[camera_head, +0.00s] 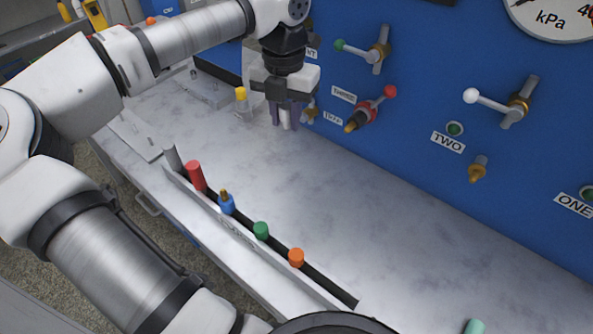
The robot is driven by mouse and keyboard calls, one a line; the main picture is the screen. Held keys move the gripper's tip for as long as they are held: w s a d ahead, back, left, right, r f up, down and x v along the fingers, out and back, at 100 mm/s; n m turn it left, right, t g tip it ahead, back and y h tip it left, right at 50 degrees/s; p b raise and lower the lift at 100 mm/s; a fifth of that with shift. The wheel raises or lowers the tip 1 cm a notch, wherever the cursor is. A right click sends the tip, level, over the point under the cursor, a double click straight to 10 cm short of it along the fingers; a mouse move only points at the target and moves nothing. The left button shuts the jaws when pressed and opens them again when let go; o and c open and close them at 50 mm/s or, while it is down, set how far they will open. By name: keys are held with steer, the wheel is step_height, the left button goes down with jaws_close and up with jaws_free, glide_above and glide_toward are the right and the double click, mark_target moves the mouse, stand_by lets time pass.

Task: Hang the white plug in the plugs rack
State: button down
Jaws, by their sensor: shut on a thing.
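My gripper (285,122) points down above the back of the bench, close to the blue panel. It is shut on a pale piece, which looks like the white plug (287,117); the fingers hide most of it. The plugs rack (238,238) is a long slotted strip along the bench's front edge, to the front and left of my gripper. In it stand a grey plug (172,157), a red plug (195,178), a blue plug (227,205), a green plug (261,231) and an orange plug (296,258). The rack's right end shows a bare dark slot.
The blue panel (430,180) carries a red-handled valve (372,110), a white-handled valve (500,102), a green-handled valve (365,50) and brass outlets. A yellow-topped piece (242,103) stands just left of my gripper.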

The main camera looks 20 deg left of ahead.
mark_target(288, 191)
steer(key=shift+w+f, duration=0.1)
steer(key=shift+f, duration=0.15)
step_height(288, 191, down, 19)
steer(key=b, duration=1.1)
steer(key=shift+f, duration=0.1)
steer(key=shift+f+b, duration=0.1)
steer(key=shift+b, duration=0.2)
steer(key=shift+f, duration=0.15)
steer(key=c, duration=1.2)
jaws_free()
steer(key=shift+o, duration=0.2)
steer(key=shift+r, duration=0.2)
step_height(288, 191, up, 12)
steer(key=p, duration=0.7)
